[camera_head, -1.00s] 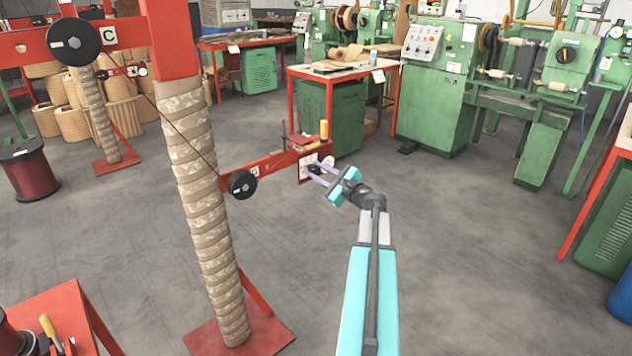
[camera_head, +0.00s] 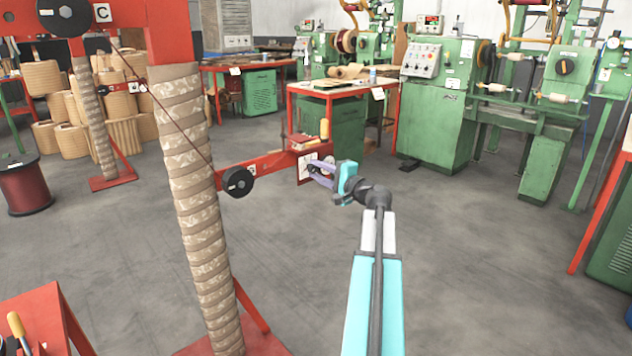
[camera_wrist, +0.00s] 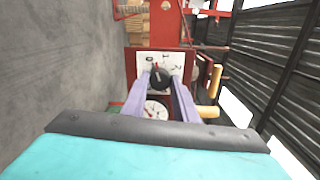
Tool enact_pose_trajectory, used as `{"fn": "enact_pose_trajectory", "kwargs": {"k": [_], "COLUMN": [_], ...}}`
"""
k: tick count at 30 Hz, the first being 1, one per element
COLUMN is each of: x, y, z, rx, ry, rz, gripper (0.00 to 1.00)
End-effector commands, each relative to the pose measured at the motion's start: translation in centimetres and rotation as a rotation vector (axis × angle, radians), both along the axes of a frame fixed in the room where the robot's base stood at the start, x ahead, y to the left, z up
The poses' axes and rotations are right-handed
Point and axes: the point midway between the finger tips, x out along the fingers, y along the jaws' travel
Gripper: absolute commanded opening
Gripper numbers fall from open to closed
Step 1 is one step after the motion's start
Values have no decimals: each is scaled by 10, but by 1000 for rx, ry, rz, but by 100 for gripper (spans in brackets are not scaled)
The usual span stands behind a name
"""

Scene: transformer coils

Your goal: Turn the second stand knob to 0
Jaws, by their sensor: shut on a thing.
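A black knob (camera_wrist: 160,77) sits on a white dial plate (camera_wrist: 145,58) marked 0, 1 and 2, on a red panel at the end of a stand's red arm (camera_head: 265,162). A red mark on the knob points toward the upper side, near 0 and 1; its exact setting is hard to tell. My gripper (camera_wrist: 161,82) has its two purple fingers on either side of the knob, shut on it. In the head view my gripper (camera_head: 316,172) reaches the panel from the right, and its fingers partly hide the knob.
A yellow-handled tool (camera_head: 324,128) stands by the panel. A wrapped column (camera_head: 193,180) rises at left, with a black wheel (camera_head: 237,182) beside it. The floor (camera_head: 480,260) to the right is clear.

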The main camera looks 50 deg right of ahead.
Motion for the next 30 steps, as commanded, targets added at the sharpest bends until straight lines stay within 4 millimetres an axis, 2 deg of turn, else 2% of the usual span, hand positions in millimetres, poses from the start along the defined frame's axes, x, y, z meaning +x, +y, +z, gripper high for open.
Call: {"fn": "enact_pose_trajectory", "kwargs": {"k": [1,13,30], "x": [1,1,1], "y": [1,1,1], "z": [-4,0,1], "rx": [-37,-265,-307], "ry": [0,17,21], "rz": [3,2,1], "gripper": [4,4,4]}}
